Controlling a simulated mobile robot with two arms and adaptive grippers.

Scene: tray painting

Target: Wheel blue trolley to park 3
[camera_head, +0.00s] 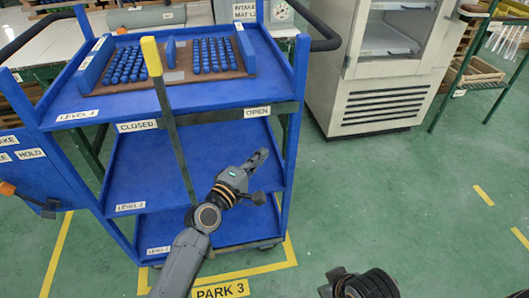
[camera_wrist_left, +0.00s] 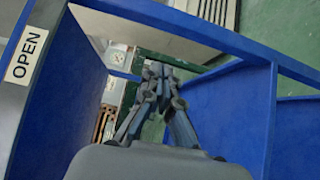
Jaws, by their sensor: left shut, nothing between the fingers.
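The blue trolley (camera_head: 225,137) stands upright in the head view, its shelves labelled by level. Its lower front edge is by the yellow floor lines marked PARK 3 (camera_head: 221,290). A lever with a yellow grip (camera_head: 151,57) rises in front, near the CLOSED label (camera_head: 137,126); the OPEN label (camera_head: 257,112) is to its right. My left gripper (camera_head: 262,157) is shut and empty, in front of the trolley's right half below OPEN. In the left wrist view its fingers (camera_wrist_left: 160,72) meet between blue trolley parts (camera_wrist_left: 225,110).
A tray of blue pieces (camera_head: 180,74) sits on the trolley top. A blue panel (camera_head: 40,165) with an orange-tipped handle stands at left. A white cabinet (camera_head: 385,75) is behind at right, beside a green-framed rack (camera_head: 470,65). Green floor at right is clear.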

